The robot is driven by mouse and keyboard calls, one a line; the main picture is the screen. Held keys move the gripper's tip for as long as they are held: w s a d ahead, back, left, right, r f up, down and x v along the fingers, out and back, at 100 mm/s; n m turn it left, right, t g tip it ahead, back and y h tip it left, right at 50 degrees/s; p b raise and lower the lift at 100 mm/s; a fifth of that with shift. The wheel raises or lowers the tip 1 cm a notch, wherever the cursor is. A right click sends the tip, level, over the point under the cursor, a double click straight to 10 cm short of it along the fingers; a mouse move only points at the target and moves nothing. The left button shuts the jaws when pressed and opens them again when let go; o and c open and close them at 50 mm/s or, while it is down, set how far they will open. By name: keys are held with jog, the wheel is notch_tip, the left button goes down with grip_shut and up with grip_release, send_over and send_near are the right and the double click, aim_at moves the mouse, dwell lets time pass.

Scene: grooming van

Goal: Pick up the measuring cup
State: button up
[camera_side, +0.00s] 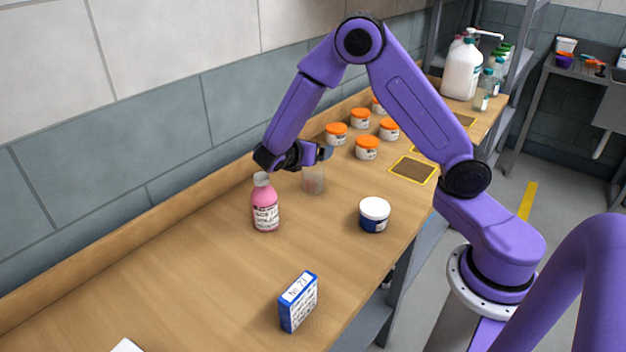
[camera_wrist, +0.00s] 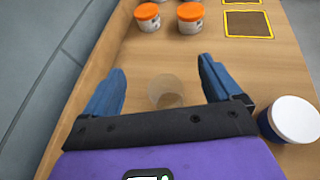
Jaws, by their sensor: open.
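The measuring cup (camera_side: 314,181) is a clear, see-through cup standing on the wooden bench, just right of the pink bottle in the side view. In the wrist view the cup (camera_wrist: 165,93) shows faintly between my two blue fingers, with its lower part near the dark gripper bar. My gripper (camera_side: 322,153) is just above the cup in the side view. In the wrist view my gripper (camera_wrist: 162,85) is open, with a finger on each side of the cup and a gap visible on both sides. I cannot tell how far the fingertips are above the cup.
A pink bottle (camera_side: 265,203) stands close left of the cup. A white-lidded blue jar (camera_side: 374,215) is to the right, and a blue box (camera_side: 298,302) is nearer the front. Several orange-lidded jars (camera_side: 367,148) stand behind. The bench's left front is mostly clear.

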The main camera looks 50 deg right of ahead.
send_near(317, 167)
jog(key=x, duration=0.4)
jog(key=shift+r, duration=0.1)
jog(key=x, duration=0.5)
jog(key=c, duration=1)
